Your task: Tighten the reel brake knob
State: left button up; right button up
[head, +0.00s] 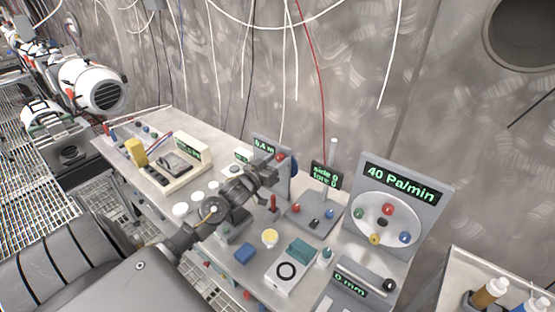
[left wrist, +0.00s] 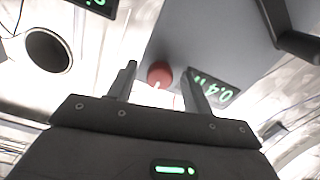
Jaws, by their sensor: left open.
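A grey upright panel (head: 285,180) with a green "0.4 m" display (head: 265,146) stands on the bench. A round red knob (head: 281,159) is on this panel, and I take it for the reel brake knob. In the left wrist view the red knob (left wrist: 160,74) shows between my finger tips, with a pale mark on it, near the display (left wrist: 215,90). My left gripper (head: 271,174) is open, close to the panel, its two fingers (left wrist: 160,84) either side of the knob in that view. Contact cannot be told. My right gripper is not in view.
A "40 Pa/min" panel (head: 405,187) with coloured knobs stands to the right. A "side 0" console (head: 312,212) is just right of my gripper. A yellow part (head: 137,152) stands on the left of the bench. Cables hang along the steel wall.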

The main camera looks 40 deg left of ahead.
pick_arm(q)
jog(key=shift+w, duration=0.2)
jog(key=c, duration=1)
jog(key=shift+o, duration=0.2)
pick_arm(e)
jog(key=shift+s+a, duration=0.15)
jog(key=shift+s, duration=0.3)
